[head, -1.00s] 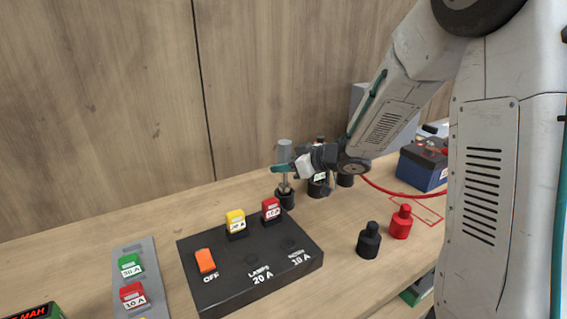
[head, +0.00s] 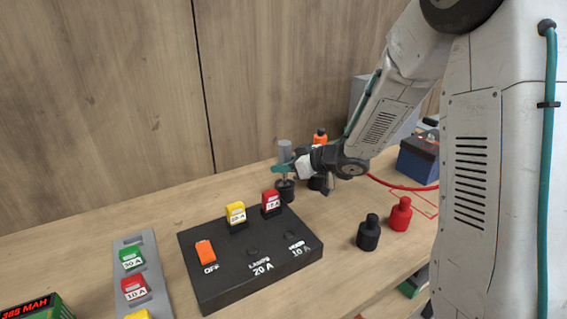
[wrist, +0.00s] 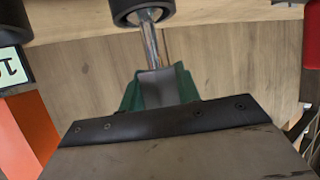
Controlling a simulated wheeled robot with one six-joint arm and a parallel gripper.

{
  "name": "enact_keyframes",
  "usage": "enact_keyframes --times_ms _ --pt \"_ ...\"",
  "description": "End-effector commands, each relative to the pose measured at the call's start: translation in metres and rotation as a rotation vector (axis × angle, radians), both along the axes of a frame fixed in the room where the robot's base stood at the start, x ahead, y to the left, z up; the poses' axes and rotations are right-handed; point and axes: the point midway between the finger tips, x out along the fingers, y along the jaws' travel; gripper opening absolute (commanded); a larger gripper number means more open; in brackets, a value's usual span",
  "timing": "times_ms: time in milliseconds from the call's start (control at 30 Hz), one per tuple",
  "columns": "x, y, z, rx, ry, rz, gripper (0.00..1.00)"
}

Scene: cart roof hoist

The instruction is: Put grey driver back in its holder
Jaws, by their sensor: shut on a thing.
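The grey driver (head: 285,150) stands upright, its handle between the green fingers of my gripper (head: 283,169). My gripper is shut on the handle, which also shows between the fingers in the wrist view (wrist: 157,88). The black holder (head: 284,192) is on the bench directly below. In the wrist view the bare metal shaft (wrist: 150,45) runs to the mouth of the black holder (wrist: 138,8), and its end is hidden there. I cannot tell how deep it sits.
An orange-topped driver (head: 320,137) stands in another black holder just right of my gripper. The black fuse panel (head: 225,280) is in front, with yellow and red fuses. Black (head: 368,233) and red (head: 400,215) capped posts stand to the right, before a blue battery (head: 420,158).

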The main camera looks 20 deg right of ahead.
Motion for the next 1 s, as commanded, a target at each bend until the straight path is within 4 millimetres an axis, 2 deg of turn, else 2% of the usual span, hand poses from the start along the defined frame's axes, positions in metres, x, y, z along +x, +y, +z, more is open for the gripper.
enact_keyframes --times_ms 267,300,367,400,733,1000 --pt "0.000 0.000 -0.007 0.000 0.000 -0.001 0.01" --pt "0.000 0.000 -0.007 0.001 0.000 -0.001 0.38" --pt "0.000 0.000 -0.007 0.000 -0.001 -0.001 0.55" --pt "0.000 0.000 -0.007 0.000 -0.001 -0.001 0.58" --pt "-0.004 -0.004 -0.005 -0.001 -0.001 -0.002 0.58" --pt "-0.033 -0.031 0.013 -0.001 -0.002 -0.005 0.58"
